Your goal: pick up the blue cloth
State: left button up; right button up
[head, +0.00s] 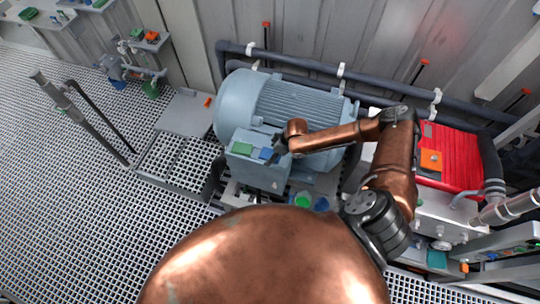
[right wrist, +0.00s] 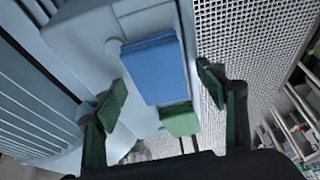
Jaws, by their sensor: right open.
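The blue cloth (head: 265,154) is a small folded block on the flat top of the grey box on the motor's side. My right gripper (head: 279,150) is close beside the cloth in the head view. In the right wrist view my right gripper (right wrist: 162,82) is open, with green pads apart on both sides and nothing held. The gap in height between fingers and cloth is hard to judge. My left gripper is not in view.
A green block (head: 242,148) lies just beside the cloth, also seen in the right wrist view (right wrist: 180,119). The large grey-blue motor (head: 290,105) stands right behind. A red case (head: 450,155) with an orange piece is on the right. Open grating (head: 80,200) spreads to the left.

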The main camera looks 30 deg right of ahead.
jog(key=shift+f, duration=0.2)
dwell(0.3)
jog(key=c, duration=1.1)
